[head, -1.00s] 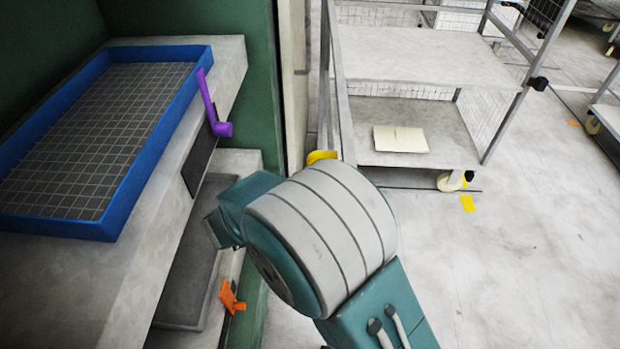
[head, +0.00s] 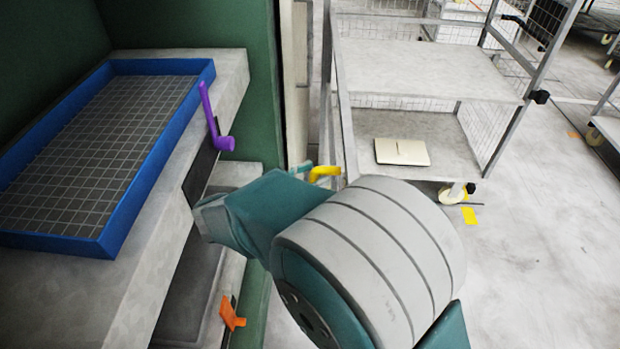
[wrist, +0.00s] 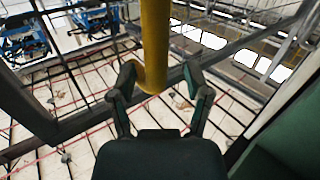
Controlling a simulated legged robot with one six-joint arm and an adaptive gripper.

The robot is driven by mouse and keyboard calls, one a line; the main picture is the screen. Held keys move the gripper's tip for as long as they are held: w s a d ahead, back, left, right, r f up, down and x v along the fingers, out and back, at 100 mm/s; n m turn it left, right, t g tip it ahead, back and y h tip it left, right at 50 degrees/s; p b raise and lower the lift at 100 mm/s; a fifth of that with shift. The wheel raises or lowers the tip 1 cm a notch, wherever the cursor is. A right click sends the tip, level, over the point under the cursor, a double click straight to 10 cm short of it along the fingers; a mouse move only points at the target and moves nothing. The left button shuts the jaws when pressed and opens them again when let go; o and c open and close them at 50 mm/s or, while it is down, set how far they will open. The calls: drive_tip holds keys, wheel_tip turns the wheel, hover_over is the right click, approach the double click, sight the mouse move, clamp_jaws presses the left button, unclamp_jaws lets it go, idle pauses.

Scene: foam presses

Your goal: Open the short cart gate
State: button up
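The cart (head: 425,72) stands at the back centre in the head view, with two grey shelves. A narrow grey frame, which looks like its short gate (head: 346,125), closes its left end. A yellow handle (head: 325,172) sits low by this frame. In the wrist view the yellow handle (wrist: 155,45) comes down between the fingers of my gripper (wrist: 160,84). The fingers are open, with visible gaps to the handle; contact cannot be told. In the head view my arm hides most of the gripper.
A blue-rimmed tray (head: 165,135) lies on the grey press ledge at left. A purple handle (head: 213,125) and an orange handle (head: 231,315) stick out from the press. A cream flat block (head: 402,152) lies on the cart's lower shelf.

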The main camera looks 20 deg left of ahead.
drive_tip(key=shift+m+t, duration=0.3)
drive_tip(key=r, duration=0.4)
drive_tip(key=shift+w+a+r, duration=0.1)
drive_tip(key=shift+a, duration=0.15)
drive_tip(key=shift+d, duration=0.1)
drive_tip(key=d+f, duration=0.1)
drive_tip(key=s+f+g, duration=0.1)
drive_tip(key=f, duration=0.1)
drive_tip(key=shift+d, duration=0.4)
drive_tip(key=shift+s+d+r, duration=0.15)
drive_tip(key=shift+s, duration=0.1)
drive_tip(key=a, duration=0.4)
drive_tip(key=s+a, duration=0.1)
drive_tip(key=a, duration=0.1)
